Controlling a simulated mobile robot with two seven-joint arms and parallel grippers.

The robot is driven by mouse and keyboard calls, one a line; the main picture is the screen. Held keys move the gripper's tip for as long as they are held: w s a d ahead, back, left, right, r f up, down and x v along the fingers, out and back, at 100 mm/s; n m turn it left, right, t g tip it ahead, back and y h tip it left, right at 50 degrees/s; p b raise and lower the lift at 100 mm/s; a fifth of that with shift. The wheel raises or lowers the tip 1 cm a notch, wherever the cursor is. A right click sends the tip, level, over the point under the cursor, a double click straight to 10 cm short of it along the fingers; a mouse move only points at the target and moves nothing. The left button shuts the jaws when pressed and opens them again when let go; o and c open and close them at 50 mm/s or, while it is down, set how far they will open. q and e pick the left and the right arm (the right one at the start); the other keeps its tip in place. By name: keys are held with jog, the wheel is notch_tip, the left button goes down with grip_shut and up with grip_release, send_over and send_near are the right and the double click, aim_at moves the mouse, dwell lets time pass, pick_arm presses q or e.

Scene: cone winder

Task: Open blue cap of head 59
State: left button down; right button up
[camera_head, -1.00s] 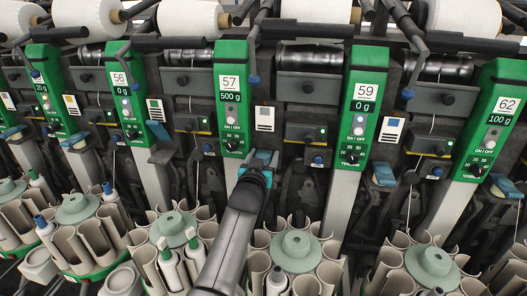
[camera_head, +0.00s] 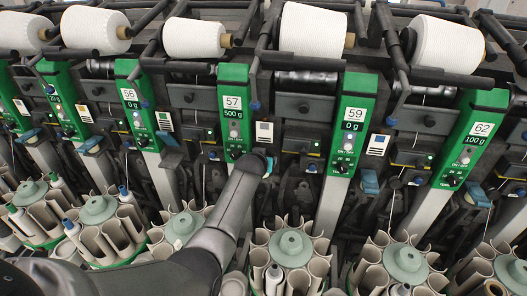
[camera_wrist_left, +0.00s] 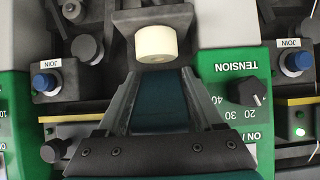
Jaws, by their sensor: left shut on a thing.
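The panel of head 59 (camera_head: 352,113) is green, with a white number label and a display reading 0 g. My left gripper (camera_head: 267,165) is at a blue cap low between the panels of heads 57 and 59. In the left wrist view the gripper (camera_wrist_left: 163,110) is shut on this dark blue cap (camera_wrist_left: 160,88), which shows between its two fingers. I cannot tell which head this cap belongs to. Another blue cap (camera_head: 370,182) sits just right of the head 59 panel. My right gripper is not in view.
The head 57 panel (camera_head: 235,112) is close left of my gripper. A pale roller (camera_wrist_left: 156,44) is close to the fingertips. Round bobbin holders (camera_head: 290,247) stand below, and white yarn cones (camera_head: 313,30) hang above. The tension knob (camera_wrist_left: 244,91) is beside the gripper.

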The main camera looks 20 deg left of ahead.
pick_arm(q)
jog(key=shift+w+r+g+p, duration=0.1)
jog(key=shift+r+g+p, duration=0.05)
jog(key=shift+g+p, duration=0.45)
jog(key=shift+w+r+g+p, duration=0.1)
jog(key=shift+r+g+p, duration=0.05)
jog(key=shift+g+p, duration=0.4)
jog(key=shift+h, duration=0.3)
jog(key=shift+c, duration=0.8)
grip_release()
